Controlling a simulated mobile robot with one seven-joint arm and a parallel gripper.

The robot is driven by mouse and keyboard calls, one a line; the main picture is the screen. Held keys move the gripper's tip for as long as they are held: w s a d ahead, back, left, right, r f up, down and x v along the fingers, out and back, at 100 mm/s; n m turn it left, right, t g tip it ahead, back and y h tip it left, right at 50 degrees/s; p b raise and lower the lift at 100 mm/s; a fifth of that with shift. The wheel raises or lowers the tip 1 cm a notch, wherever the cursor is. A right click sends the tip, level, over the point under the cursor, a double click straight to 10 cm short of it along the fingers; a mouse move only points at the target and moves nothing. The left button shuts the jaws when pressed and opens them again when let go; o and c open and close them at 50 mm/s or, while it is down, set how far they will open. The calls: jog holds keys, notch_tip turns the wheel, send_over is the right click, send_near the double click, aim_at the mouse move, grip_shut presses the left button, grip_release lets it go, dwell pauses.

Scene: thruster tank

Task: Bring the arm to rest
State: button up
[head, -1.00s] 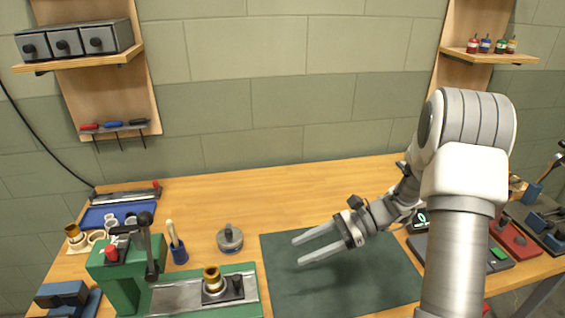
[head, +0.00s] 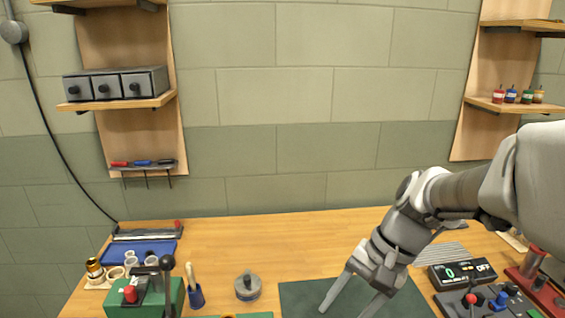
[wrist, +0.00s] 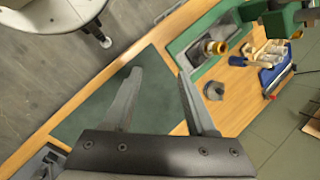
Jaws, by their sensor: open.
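My gripper (head: 354,294) is open and empty in the head view. Its two fingers point down and to the left above the dark green mat (head: 300,296) on the wooden workbench (head: 235,238). In the wrist view my gripper (wrist: 160,95) also shows with its fingers spread wide and nothing between them, over the mat (wrist: 92,115) and the bench's wood. My arm reaches in from the right side of the head view.
A green press (head: 150,298), a brush in a blue cup (head: 195,296) and a grey round weight (head: 248,287) stand left of the mat. A counter box (head: 462,273) and a control box with knobs (head: 480,303) stand right. Shelves hang on the wall.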

jog(key=s+d+r+n+t+h, duration=0.4)
jog(key=s+r+n+t, duration=0.2)
jog(key=shift+s+r+n+h, duration=0.2)
jog(key=shift+s+n+h, duration=0.15)
jog(key=shift+n+h, duration=0.05)
